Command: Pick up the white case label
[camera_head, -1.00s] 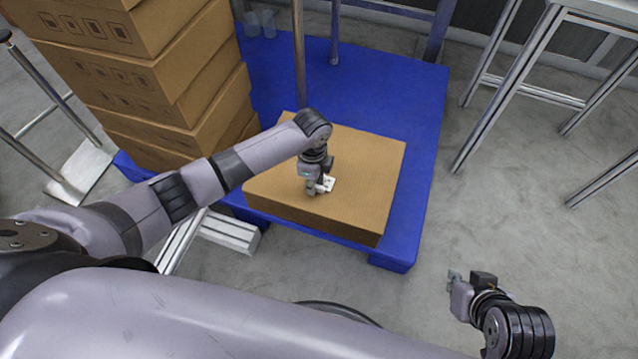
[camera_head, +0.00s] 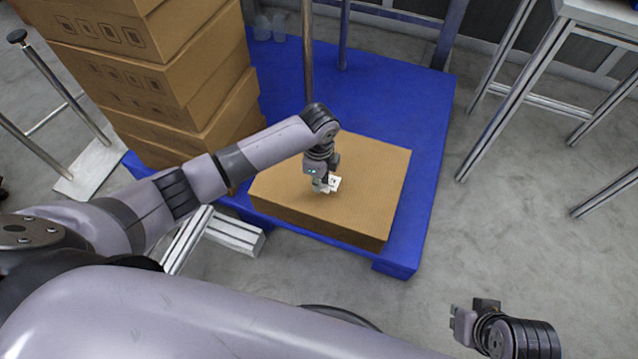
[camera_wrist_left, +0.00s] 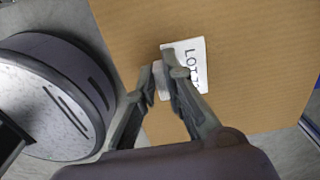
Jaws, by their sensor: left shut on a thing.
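The white case label (camera_wrist_left: 193,62) carries dark lettering that begins "LOT" in the left wrist view. It also shows as a small white card (camera_head: 334,184) in the head view, over the top of a single cardboard box. My left gripper (camera_wrist_left: 165,75) is shut on the near edge of the label; it also shows in the head view (camera_head: 321,186). The fingers cover part of the label. Whether the label is clear of the box top, I cannot tell for sure. My right gripper (camera_head: 456,322) is empty, low at the right above the floor, with its fingers apart.
The cardboard box (camera_head: 370,185) sits on a blue pallet (camera_head: 412,150). A tall stack of cardboard boxes (camera_head: 165,75) stands at the left. A metal pole (camera_head: 308,60) rises behind my left gripper. A metal-legged table (camera_head: 515,85) stands at the right. Grey floor is clear in front of it.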

